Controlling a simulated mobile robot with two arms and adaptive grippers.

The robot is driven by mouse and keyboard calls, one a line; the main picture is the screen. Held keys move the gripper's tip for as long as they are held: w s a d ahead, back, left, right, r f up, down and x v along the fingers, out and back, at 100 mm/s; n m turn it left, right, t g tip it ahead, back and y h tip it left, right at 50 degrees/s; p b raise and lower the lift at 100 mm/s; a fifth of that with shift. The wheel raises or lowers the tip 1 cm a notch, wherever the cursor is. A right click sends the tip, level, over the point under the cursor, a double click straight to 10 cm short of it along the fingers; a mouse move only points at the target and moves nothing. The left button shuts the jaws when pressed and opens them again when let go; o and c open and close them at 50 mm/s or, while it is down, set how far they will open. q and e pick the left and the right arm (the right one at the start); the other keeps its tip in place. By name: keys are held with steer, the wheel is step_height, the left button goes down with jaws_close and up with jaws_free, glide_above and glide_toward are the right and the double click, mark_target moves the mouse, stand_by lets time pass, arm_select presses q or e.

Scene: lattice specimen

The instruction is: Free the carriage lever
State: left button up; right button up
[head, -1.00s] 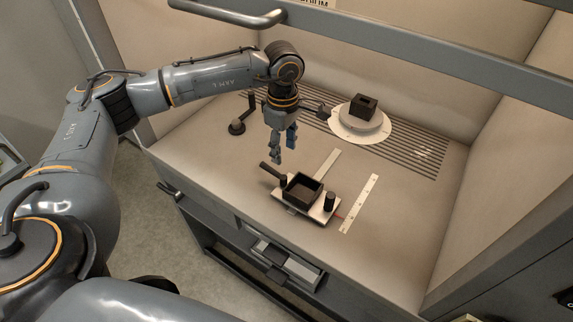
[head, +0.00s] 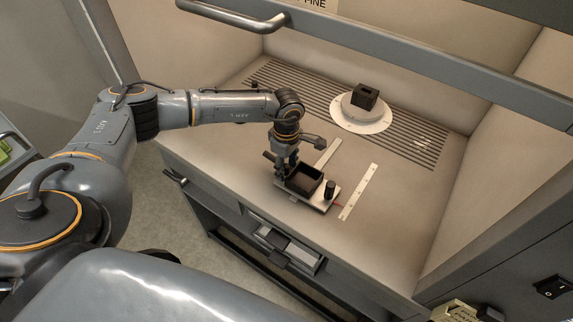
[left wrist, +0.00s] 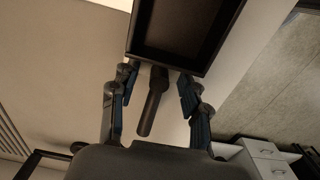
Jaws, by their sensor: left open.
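The carriage is a pale plate (head: 321,204) with an open black box (head: 304,181) and a short black knob (head: 331,188) on it. Its dark lever (head: 268,157) sticks out at the left, mostly hidden in the head view by my left gripper (head: 286,171). In the left wrist view, the lever (left wrist: 152,101) stands between the two open fingers of my left gripper (left wrist: 155,92), with a gap on both sides. The box (left wrist: 185,37) is just beyond the fingertips. My right gripper is not in view.
A pale track strip (head: 328,150) runs behind the carriage, and a white scale strip (head: 358,191) lies to its right. A round pale base (head: 362,117) with a dark hollow block (head: 366,96) stands at the back. A grey bar (head: 420,72) crosses above the bench.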

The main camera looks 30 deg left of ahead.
arm_select(q)
jaws_close()
steer(key=shift+w+n, duration=0.1)
steer(key=shift+n, duration=2.1)
steer(key=shift+a+n, duration=0.1)
steer(key=shift+n, duration=1.1)
steer(key=shift+n, duration=1.7)
